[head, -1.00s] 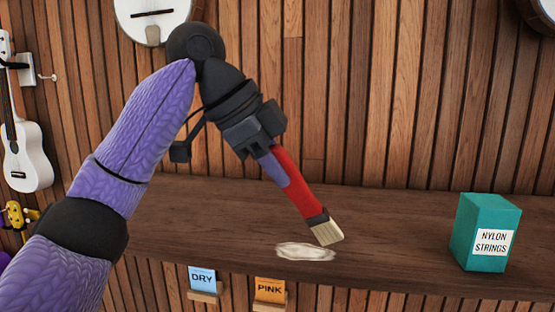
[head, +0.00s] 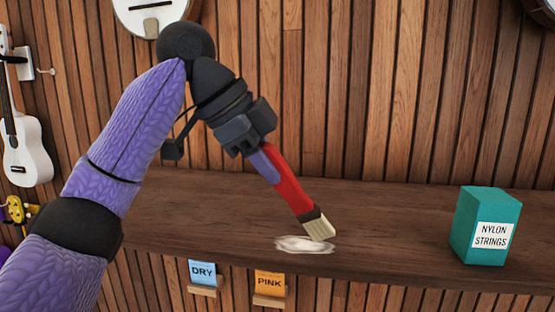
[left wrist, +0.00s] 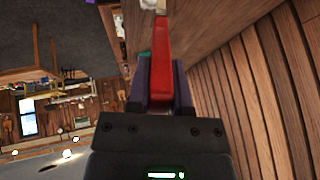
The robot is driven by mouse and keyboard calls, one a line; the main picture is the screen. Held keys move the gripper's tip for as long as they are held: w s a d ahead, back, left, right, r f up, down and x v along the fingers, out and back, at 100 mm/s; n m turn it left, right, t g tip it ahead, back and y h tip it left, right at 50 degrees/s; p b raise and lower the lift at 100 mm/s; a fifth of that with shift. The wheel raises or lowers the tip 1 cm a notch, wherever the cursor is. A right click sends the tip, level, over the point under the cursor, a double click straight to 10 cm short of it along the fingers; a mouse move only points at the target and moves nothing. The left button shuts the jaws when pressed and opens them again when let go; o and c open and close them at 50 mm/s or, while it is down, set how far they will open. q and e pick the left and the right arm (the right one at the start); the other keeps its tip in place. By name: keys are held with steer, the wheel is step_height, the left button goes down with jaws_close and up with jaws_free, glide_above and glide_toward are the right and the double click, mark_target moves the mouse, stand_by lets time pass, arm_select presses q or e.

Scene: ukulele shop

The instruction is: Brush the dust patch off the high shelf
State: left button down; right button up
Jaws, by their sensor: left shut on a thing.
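My left gripper (head: 262,160) is shut on the red handle of a brush (head: 290,188). The brush slants down to the right, and its pale bristles are at the far right edge of the dust patch (head: 298,245), seeming to touch it. The dust patch is a whitish oval on the dark brown high shelf (head: 400,240), near its front edge. In the left wrist view the red handle (left wrist: 162,70) sits between the two fingers (left wrist: 161,90). My right gripper is not in view.
A teal box labelled NYLON STRINGS (head: 487,227) stands on the shelf to the right. Blue DRY (head: 202,273) and orange PINK (head: 270,284) tags hang below the front edge. A slatted wood wall is behind. The shelf between patch and box is clear.

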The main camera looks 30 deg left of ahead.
arm_select(q)
steer(key=shift+s+a, duration=1.7)
steer(key=shift+a, duration=3.7)
steer(key=shift+w+d, duration=1.15)
steer(key=shift+d, duration=5.05)
steer(key=shift+s+a, duration=2.3)
steer(key=shift+a, duration=3.5)
step_height(320, 180, up, 6)
